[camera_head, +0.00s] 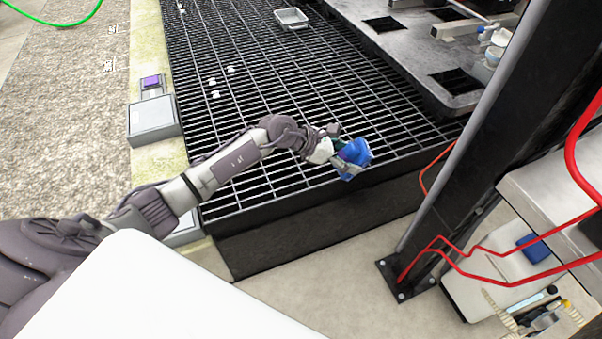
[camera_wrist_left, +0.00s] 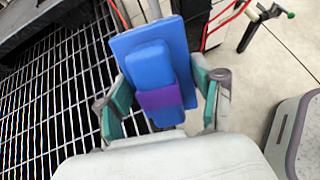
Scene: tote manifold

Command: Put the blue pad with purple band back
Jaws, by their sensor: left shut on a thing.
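The blue pad with a purple band (camera_head: 356,152) is in my left gripper (camera_head: 342,160), above the front edge of the black grating. In the left wrist view the pad (camera_wrist_left: 152,52) is a flat blue plate with a thicker blue block on it, and the purple band (camera_wrist_left: 160,97) wraps that block. The green-lined fingers of my left gripper (camera_wrist_left: 163,105) are on both sides of the block, shut on it. My right gripper is in neither view.
The black grating (camera_head: 270,90) has small white bits and a grey tray (camera_head: 291,18) on it. A grey box (camera_head: 152,120) and a purple-topped block (camera_head: 151,82) stand at left. A dark post (camera_head: 470,150) with red cables stands at right. Another blue item (camera_head: 533,248) lies at lower right.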

